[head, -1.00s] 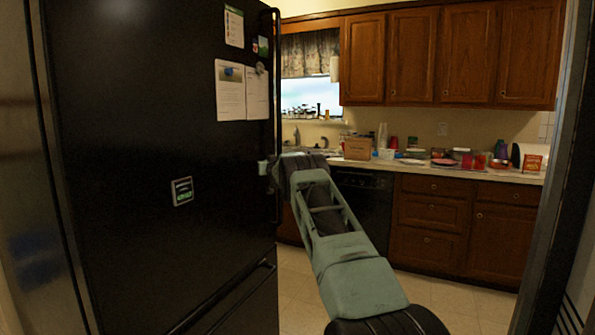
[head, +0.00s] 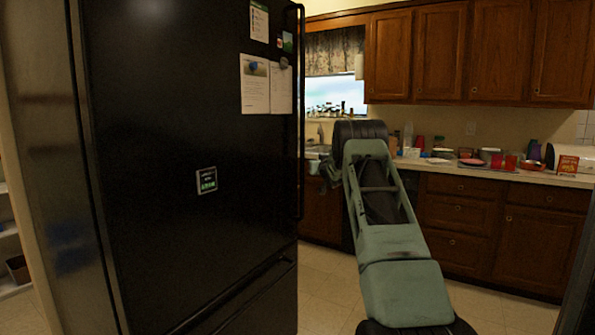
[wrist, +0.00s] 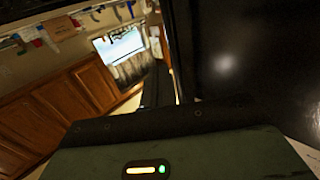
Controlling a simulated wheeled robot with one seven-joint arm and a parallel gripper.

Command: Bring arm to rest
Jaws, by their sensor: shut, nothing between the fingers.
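My gripper (wrist: 158,82) shows in the wrist view as dark fingers, shut and empty, ahead of a black front edge and a green housing with a small lit indicator. My arm (head: 385,230) shows in the head view, reaching up and forward from the bottom right, with a black joint at its top. The gripper's fingers cannot be made out in the head view; the forearm is mostly hidden behind the arm and beside the fridge.
A large black fridge (head: 190,120) fills the left of the head view, close to my arm. It also fills the right of the wrist view (wrist: 245,70). A cluttered counter (head: 500,174) and wooden cabinets (head: 455,215) stand behind. Tiled floor (head: 490,305) is clear at lower right.

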